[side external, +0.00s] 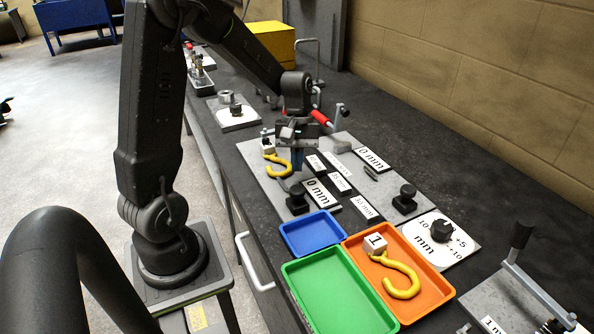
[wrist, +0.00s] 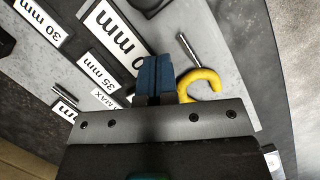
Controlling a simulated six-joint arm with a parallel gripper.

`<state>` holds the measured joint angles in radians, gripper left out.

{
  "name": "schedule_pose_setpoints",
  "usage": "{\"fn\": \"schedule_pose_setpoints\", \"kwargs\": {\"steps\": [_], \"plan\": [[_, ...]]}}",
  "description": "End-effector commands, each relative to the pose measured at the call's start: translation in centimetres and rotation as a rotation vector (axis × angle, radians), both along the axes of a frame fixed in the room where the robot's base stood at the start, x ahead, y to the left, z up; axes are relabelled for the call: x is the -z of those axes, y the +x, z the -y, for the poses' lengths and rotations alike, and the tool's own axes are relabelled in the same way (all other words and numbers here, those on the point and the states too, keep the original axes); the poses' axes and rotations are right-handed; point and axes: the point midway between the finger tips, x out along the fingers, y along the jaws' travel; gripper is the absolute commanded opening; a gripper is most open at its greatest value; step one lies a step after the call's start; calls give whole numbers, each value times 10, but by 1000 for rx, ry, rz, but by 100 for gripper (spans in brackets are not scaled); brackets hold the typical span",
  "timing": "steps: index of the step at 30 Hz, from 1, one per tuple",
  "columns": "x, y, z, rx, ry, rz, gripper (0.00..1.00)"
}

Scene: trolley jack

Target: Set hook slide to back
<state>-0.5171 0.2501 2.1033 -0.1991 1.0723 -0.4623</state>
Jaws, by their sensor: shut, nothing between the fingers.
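A yellow hook (side external: 279,163) with a small pale block (side external: 267,145) at its end is at the left edge of the grey plate (side external: 262,181) in the side view. The curved part of the yellow hook (wrist: 204,82) also shows in the wrist view. My gripper (side external: 297,167) points down over the plate, just right of this hook in the side view. Its blue fingertips (wrist: 153,76) are together and empty, left of the hook in the wrist view. I cannot tell whether they touch the hook. The gripper body hides part of the hook.
Labels, including a 0 mm plate (side external: 321,194), and black knobs (side external: 405,199) stand on the grey plate. A second yellow hook (side external: 402,280) lies in the orange tray (side external: 440,291). Blue (side external: 313,235) and green (side external: 335,300) trays lie in front. A dial plate (side external: 455,247) is at right.

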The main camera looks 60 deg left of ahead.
Motion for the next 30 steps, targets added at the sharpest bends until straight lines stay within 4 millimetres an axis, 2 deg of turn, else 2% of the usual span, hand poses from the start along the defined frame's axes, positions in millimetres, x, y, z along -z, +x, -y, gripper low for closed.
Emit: {"fn": "schedule_pose_setpoints", "kwargs": {"steps": [3,7,20,27,30], "plan": [[0,-8,18,3,2,3,0],[1,-13,28,1,2,4,0],[2,-16,32,-1,2,3,0],[2,-16,54,3,1,3,0],[2,-16,54,-2,1,2,0]]}}
